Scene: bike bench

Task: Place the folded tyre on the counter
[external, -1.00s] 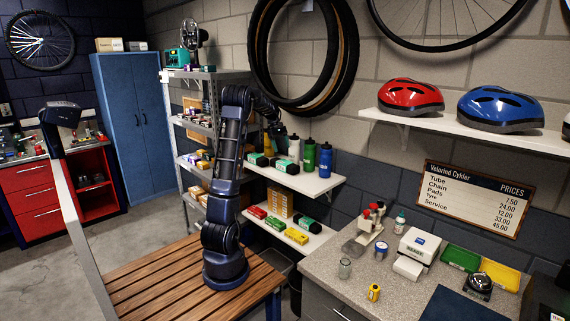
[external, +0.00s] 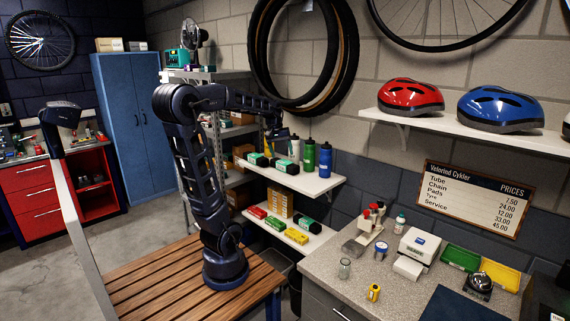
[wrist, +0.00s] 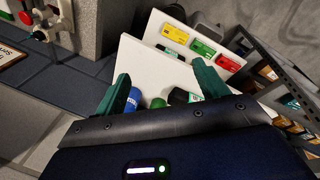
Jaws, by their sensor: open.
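Black rolls with green bands, which look like folded tyres, lie on the wall shelves. One (external: 257,159) and another (external: 287,167) are on the upper shelf (external: 318,184), and one (external: 307,223) is on the lower shelf. I cannot tell which is meant. The grey speckled counter (external: 325,267) stands at the right. My gripper (external: 279,132) is above the upper shelf, near the bottles. In the wrist view my gripper (wrist: 163,88) is open, its green fingers spread with nothing held. A black and green roll (wrist: 183,95) shows partly behind its dark body.
A white, a green (external: 309,156) and a blue bottle (external: 325,160) stand on the upper shelf. The lower shelf holds coloured boxes. The counter carries a white box (external: 420,243), trays and small items; its front left has free room.

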